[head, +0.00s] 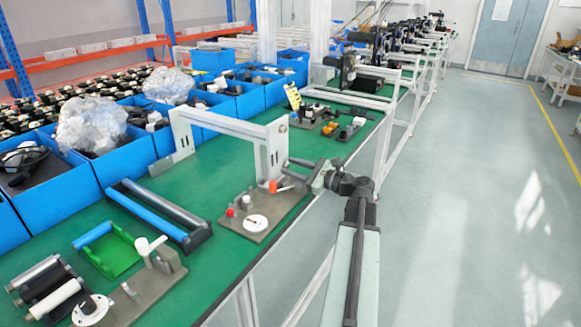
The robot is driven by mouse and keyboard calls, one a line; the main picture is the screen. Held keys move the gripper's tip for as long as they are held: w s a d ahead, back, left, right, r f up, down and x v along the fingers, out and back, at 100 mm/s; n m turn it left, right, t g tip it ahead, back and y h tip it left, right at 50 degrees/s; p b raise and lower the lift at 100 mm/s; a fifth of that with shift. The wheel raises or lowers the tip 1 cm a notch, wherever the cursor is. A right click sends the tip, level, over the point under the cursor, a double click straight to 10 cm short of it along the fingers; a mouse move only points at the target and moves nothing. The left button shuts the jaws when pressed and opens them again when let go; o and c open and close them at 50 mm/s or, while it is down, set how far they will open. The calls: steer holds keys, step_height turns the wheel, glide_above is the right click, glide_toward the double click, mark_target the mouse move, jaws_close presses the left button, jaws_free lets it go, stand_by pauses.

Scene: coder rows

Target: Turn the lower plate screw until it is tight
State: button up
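A grey-brown plate (277,213) lies at the near edge of the green bench. I cannot tell for sure which of these is the lower plate screw. My gripper (287,167) reaches in from the right, just above and right of the orange-red part. Its two dark fingers look spread, with a gap and nothing clearly between them. Whether a finger touches the orange-red part is too small to tell.
A white frame (230,124) rises over the plate's back. A blue roller unit (152,211) and a green bracket (115,254) lie to the left. Blue crates (128,158) line the bench's back. The aisle floor (470,200) at right is clear.

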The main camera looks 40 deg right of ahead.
steer(key=shift+v, duration=2.45)
